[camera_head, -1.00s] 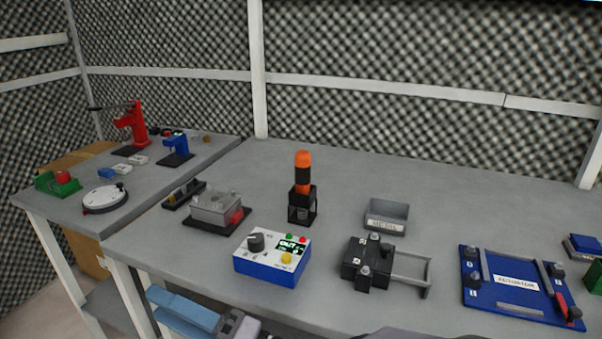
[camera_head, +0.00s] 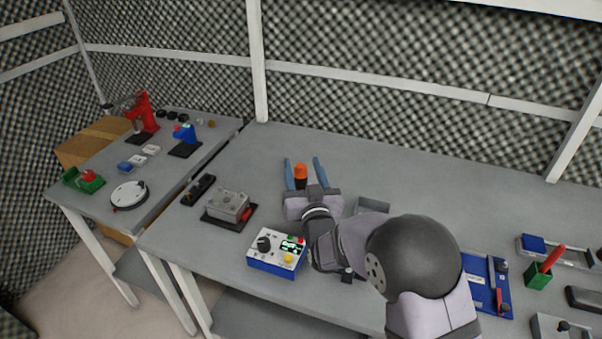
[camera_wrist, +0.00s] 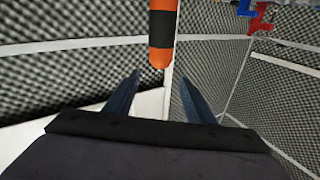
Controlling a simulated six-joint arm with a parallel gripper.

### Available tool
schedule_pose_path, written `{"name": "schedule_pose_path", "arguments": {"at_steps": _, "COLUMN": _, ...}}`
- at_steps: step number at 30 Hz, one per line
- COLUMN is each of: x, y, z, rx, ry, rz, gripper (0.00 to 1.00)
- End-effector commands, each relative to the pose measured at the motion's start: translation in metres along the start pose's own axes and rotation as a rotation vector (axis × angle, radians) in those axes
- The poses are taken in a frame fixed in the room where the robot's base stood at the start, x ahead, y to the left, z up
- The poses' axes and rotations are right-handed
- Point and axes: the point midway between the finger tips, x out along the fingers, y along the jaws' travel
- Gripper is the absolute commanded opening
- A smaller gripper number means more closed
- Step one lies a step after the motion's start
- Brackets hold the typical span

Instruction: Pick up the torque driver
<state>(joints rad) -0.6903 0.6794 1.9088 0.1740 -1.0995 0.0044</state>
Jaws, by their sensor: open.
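The torque driver (camera_head: 301,171) has an orange and black handle. In the head view its orange top shows between the two blue fingers of my gripper (camera_head: 305,172); its lower part and its holder are hidden behind my gripper and arm. In the wrist view the torque driver (camera_wrist: 162,35) hangs into the top of the picture, beyond and between the tips of my gripper (camera_wrist: 160,83). My gripper is open, with the fingers spread on either side and clear gaps to the handle. Whether the handle lies fully between the fingers, I cannot tell.
A grey block on a dark base (camera_head: 230,205) is further left. A grey bin (camera_head: 371,206) and a blue board (camera_head: 487,283) are to the right. The bench behind is clear.

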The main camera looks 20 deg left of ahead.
Motion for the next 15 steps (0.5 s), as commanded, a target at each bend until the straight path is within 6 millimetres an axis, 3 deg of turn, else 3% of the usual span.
{"name": "schedule_pose_path", "arguments": {"at_steps": 1, "x": -0.001, "y": 0.000, "z": 0.018, "rx": -0.028, "ry": -0.024, "rz": 0.019, "gripper": 0.50}}
{"name": "schedule_pose_path", "arguments": {"at_steps": 6, "x": -0.003, "y": 0.005, "z": 0.037, "rx": -0.088, "ry": -0.065, "rz": 0.061, "gripper": 0.50}}
{"name": "schedule_pose_path", "arguments": {"at_steps": 15, "x": 0.002, "y": 0.006, "z": 0.040, "rx": -0.099, "ry": -0.073, "rz": 0.069, "gripper": 0.50}}
